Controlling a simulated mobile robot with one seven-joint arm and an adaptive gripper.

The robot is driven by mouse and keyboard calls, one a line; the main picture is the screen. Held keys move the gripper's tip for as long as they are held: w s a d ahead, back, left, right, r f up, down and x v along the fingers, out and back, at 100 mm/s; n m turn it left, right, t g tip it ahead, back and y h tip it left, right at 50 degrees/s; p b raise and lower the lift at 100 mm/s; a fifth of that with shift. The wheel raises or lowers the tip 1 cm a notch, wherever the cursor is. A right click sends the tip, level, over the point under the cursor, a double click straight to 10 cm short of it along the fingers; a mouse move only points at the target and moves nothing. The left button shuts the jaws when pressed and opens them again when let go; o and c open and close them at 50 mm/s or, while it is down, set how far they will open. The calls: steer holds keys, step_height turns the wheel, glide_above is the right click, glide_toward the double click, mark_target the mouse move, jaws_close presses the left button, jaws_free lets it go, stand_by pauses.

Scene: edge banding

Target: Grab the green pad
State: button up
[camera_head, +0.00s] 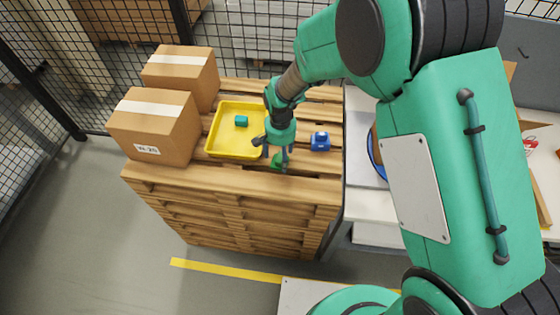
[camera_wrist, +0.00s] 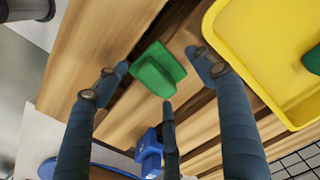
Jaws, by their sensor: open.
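The green pad (camera_wrist: 153,72) lies on the wooden pallet slats, a block with a raised ridge. In the head view the green pad (camera_head: 277,160) is partly hidden by my fingers. My gripper (camera_head: 272,152) points down over it, beside the yellow tray. In the wrist view my gripper (camera_wrist: 160,72) is open, with one finger left of the pad, one right of it and a third below it. The pad sits between the spread fingertips, and I see no clear contact.
The yellow tray (camera_head: 228,152) holds a teal block (camera_head: 241,121), just left of my gripper. A blue object (camera_head: 320,141) stands to the right on the pallet (camera_head: 235,190). Two cardboard boxes (camera_head: 165,118) stand at the left. Wire fencing runs behind.

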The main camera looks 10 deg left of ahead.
mark_target(280, 155)
jaws_close()
steer(key=shift+s, duration=0.1)
stand_by(0.3)
step_height(280, 155, up, 4)
steer(key=shift+f+p, duration=0.15)
steer(key=shift+p, duration=0.35)
steer(key=s+d, duration=0.2)
steer(key=s, duration=0.2)
steer(key=s+d+r+p, duration=0.1)
steer(key=s+d, duration=0.2)
steer(key=s, duration=0.2)
steer(key=s+d, duration=0.2)
steer(key=s, duration=0.3)
steer(key=shift+d+r, duration=0.15)
